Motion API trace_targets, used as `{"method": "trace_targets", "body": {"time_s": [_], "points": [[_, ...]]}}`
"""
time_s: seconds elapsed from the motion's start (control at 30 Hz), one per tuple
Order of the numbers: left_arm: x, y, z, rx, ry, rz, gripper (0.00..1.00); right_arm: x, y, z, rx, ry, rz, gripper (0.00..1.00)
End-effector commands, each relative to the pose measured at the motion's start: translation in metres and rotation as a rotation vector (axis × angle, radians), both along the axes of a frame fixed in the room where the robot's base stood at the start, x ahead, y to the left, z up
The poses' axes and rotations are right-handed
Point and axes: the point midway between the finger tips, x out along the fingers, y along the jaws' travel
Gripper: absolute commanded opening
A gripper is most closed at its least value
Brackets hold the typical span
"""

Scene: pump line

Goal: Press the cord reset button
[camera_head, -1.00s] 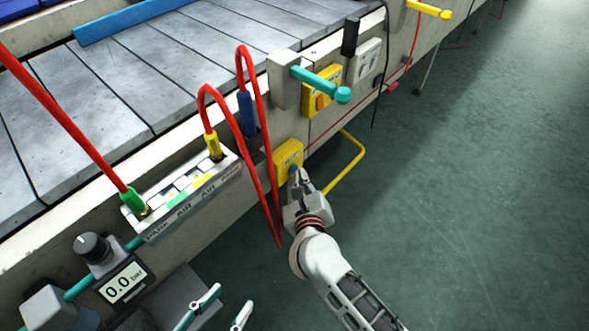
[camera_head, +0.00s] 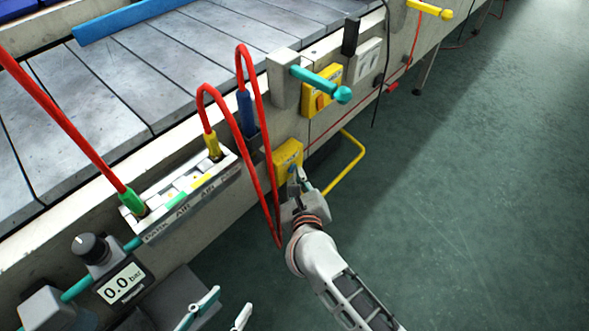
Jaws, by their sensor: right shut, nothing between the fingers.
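The yellow box (camera_head: 287,155) is on the conveyor's side frame, near the end of a thin red cord; I take it for the cord reset station. The button face is hidden or too small to make out behind my fingers. My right gripper (camera_head: 299,176) is shut and empty, its fingertips at the lower right of this box. I cannot tell whether they touch it. My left gripper (camera_head: 231,298) is at the bottom edge, open and empty, well away from the box.
Red hoses (camera_head: 268,150) loop down just left of my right gripper. A bent yellow bar (camera_head: 350,170) juts out to its right. A teal-handled valve (camera_head: 320,82) and a second yellow box (camera_head: 322,90) are above. Green floor (camera_head: 470,220) is clear at right.

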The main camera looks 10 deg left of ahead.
Motion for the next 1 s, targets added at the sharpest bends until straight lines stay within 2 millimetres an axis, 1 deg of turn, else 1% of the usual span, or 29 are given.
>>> {"method": "trace_targets", "body": {"time_s": [0.17,0.5,0.87,1.0], "points": [[0.001,0.0,0.002,0.0,-0.003,0.001,0.4,0.0,-0.001,0.001,0.001,-0.002,0.001,0.0],[0.007,0.0,0.015,0.0,-0.029,0.0,0.4,-0.009,-0.013,0.003,0.0,-0.004,0.001,0.0],[0.007,0.0,0.015,0.0,-0.03,0.0,0.4,-0.011,-0.015,0.001,0.0,-0.001,0.0,0.0],[0.01,0.0,0.024,0.0,-0.046,0.0,0.4,-0.016,-0.023,0.003,-0.001,-0.003,-0.001,0.0]]}}
